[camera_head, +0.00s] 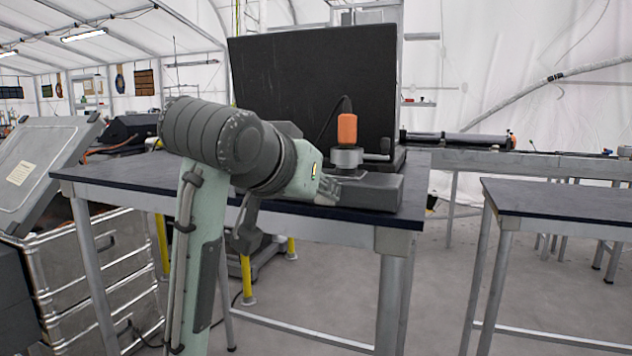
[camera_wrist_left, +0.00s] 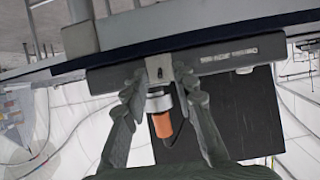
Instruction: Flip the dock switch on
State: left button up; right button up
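The dock is a low dark grey box (camera_head: 370,190) at the front right of the dark table. A grey cylindrical fitting (camera_head: 346,158) on it carries an orange piece (camera_head: 347,128) with a black cable. A small grey lever-like part (camera_head: 378,157) stands beside the fitting; I cannot tell for sure that it is the switch. My left gripper (camera_head: 331,188) is at the dock's left front. In the left wrist view its fingers (camera_wrist_left: 162,84) are apart, with the orange piece (camera_wrist_left: 162,124) and a light bracket (camera_wrist_left: 160,68) showing between them. Contact is unclear. My right gripper is not in view.
A large black panel (camera_head: 315,90) stands behind the dock on the table (camera_head: 130,172). A second dark-topped table (camera_head: 560,200) stands at the right, across a gap. Metal cases (camera_head: 95,265) are stacked at the left.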

pick_arm(q)
notch_tip(320, 180, up, 10)
dwell(0.5)
